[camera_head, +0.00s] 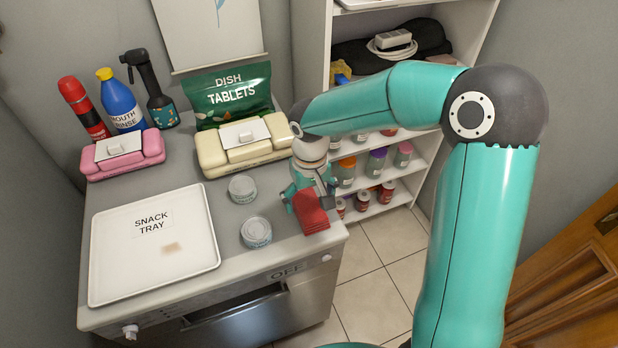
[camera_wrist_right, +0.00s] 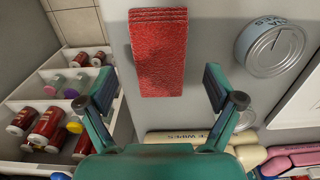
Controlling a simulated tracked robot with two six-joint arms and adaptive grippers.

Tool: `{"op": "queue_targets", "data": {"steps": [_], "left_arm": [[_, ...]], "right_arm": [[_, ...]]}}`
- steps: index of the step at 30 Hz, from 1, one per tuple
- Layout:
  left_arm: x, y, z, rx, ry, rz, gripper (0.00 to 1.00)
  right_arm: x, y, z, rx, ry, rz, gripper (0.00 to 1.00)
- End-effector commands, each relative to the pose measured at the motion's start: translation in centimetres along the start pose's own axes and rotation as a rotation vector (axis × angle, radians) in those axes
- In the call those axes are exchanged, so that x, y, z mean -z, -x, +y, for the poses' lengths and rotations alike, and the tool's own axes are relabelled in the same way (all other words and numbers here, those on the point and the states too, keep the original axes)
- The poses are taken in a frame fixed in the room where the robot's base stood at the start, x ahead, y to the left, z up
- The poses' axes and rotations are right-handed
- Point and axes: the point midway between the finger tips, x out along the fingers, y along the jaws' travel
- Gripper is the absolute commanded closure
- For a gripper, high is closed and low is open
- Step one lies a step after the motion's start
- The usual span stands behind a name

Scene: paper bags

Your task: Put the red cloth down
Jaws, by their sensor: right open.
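The red cloth (camera_head: 311,214) is folded into a narrow strip and lies on the grey counter top, close to its right edge. In the right wrist view the cloth (camera_wrist_right: 158,50) lies flat, with its near end between the fingers and clear grey gaps on both sides. My right gripper (camera_head: 308,198) is over the cloth, pointing down, and also shows in the right wrist view (camera_wrist_right: 156,88). It is open and grips nothing. Part of the cloth is hidden behind the gripper in the head view. My left gripper is not in view.
Two round tins (camera_head: 256,232) (camera_head: 242,189) stand left of the cloth. The white snack tray (camera_head: 205,262) lies further left. A cream wipes box (camera_head: 214,160) and a green dish tablets bag (camera_head: 232,97) are behind. A shelf with jars (camera_head: 425,145) stands to the right, beyond the counter edge.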

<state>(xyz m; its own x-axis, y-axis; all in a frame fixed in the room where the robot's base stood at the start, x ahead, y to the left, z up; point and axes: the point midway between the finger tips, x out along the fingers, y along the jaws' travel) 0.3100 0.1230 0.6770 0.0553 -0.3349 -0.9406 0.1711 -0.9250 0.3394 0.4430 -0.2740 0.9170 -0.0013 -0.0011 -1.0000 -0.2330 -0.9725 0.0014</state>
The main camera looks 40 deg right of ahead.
Motion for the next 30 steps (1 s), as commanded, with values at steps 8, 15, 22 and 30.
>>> {"op": "queue_targets", "data": {"steps": [8,15,22,30], "left_arm": [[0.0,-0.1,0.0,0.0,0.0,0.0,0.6],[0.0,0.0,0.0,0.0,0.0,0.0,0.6],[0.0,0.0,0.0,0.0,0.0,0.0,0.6],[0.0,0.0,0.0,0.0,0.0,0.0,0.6]], "right_arm": [[0.1,5.7,0.0,0.001,0.0,0.006,0.08],[0.0,8.2,0.0,0.0,0.0,0.001,0.08],[0.0,8.4,0.0,0.0,0.001,0.0,0.08],[0.0,8.4,0.0,0.0,0.0,0.0,0.08]]}}
